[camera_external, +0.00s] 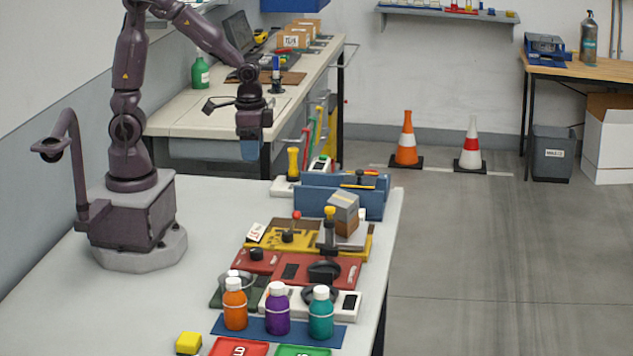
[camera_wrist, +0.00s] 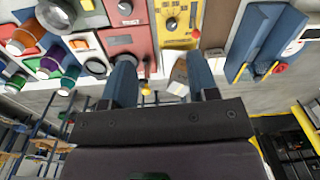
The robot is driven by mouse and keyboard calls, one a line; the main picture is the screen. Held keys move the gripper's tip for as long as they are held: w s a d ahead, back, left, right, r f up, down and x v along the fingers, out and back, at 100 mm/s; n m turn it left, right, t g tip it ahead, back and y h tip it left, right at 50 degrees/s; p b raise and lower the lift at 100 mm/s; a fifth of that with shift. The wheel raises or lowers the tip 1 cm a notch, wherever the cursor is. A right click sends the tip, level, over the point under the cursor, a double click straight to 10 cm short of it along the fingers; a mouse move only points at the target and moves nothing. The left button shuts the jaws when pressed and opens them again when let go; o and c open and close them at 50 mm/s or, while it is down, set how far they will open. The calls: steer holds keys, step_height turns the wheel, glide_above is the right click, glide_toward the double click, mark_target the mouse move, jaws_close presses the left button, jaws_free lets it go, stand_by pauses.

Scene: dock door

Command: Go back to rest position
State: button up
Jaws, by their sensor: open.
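My arm stands on the left side of the white table, bent over with my gripper (camera_external: 250,150) hanging in the air, fingers pointing down, above and behind the table's far part. In the wrist view my gripper (camera_wrist: 163,82) shows two blue fingers spread apart with nothing held between them. The box also shows in the wrist view (camera_wrist: 179,76), beyond the fingers.
Orange (camera_external: 235,307), purple (camera_external: 277,312) and teal (camera_external: 321,316) bottles stand on a blue mat at the front. Red panels (camera_external: 287,271), the yellow panel (camera_external: 265,235) and a blue bin (camera_external: 343,203) line the right edge. A workbench (camera_external: 205,119) stands behind.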

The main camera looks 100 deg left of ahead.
steer(key=s+d+r+m+t, duration=0.1)
steer(key=s+d+r+t, duration=0.4)
steer(key=s+r, duration=0.3)
step_height(320, 180, up, 3)
steer(key=shift+s+d+r, duration=0.2)
steer(key=shift+s, duration=0.05)
